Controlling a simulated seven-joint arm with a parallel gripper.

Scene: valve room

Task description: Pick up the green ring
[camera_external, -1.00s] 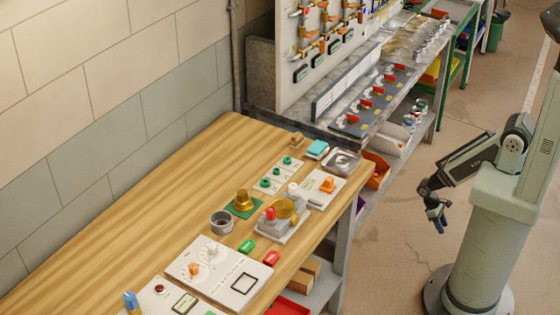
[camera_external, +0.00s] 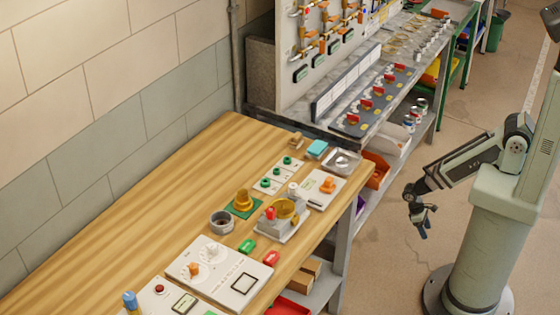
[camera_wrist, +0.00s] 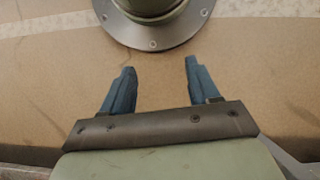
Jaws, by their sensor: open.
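No plainly ring-shaped green thing shows. A small green object (camera_external: 247,246) lies on the wooden bench near its front edge, beside a red one (camera_external: 271,258); at this size I cannot tell whether it is a ring. Several small round green pieces (camera_external: 277,171) sit on white plates farther back on the bench. My gripper (camera_external: 424,226) hangs over the floor, well to the right of the bench and away from all of these. In the wrist view my gripper (camera_wrist: 159,64) has its blue fingers apart, with nothing between them.
The wooden bench (camera_external: 130,210) has clear room on its left. A gold piece on a green base (camera_external: 243,203), a grey cup (camera_external: 222,222) and white panels (camera_external: 218,272) crowd its right side. A metal workbench (camera_external: 300,120) stands behind. Open floor (camera_external: 385,260) separates my gripper from the bench.

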